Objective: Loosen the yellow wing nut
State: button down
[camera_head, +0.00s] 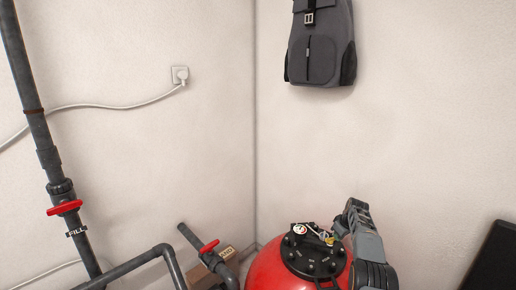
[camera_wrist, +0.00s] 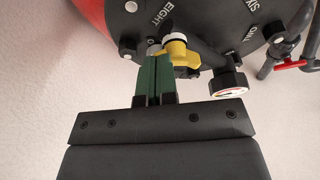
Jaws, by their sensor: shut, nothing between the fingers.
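The yellow wing nut (camera_wrist: 181,57) is on a fitting with a white collar on the black lid of the filter. It also shows as a small yellow spot in the head view (camera_head: 329,241). My gripper (camera_wrist: 156,62) has two green fingers pressed together with nothing between them. Their tips are right beside the nut, on its left in the wrist view; I cannot tell whether they touch it. In the head view my arm reaches in from the right over the lid.
A pressure gauge (camera_wrist: 227,83) sticks out close by the nut. The black lid (camera_head: 313,262) carries several bolts and raised words, on a red tank (camera_head: 268,272). Grey pipes with red valve handles (camera_head: 65,208) stand at left. A backpack (camera_head: 321,45) hangs on the wall.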

jog(key=shift+s+a+b, duration=0.15)
jog(key=shift+s+b, duration=0.2)
jog(key=shift+b, duration=0.5)
jog(key=shift+r, duration=0.1)
notch_tip(320, 180, up, 6)
jog(key=p, duration=0.4)
jog(key=b+v, duration=0.1)
jog(key=v, duration=1.2)
jog(key=shift+r, duration=0.3)
jog(key=shift+s, duration=0.1)
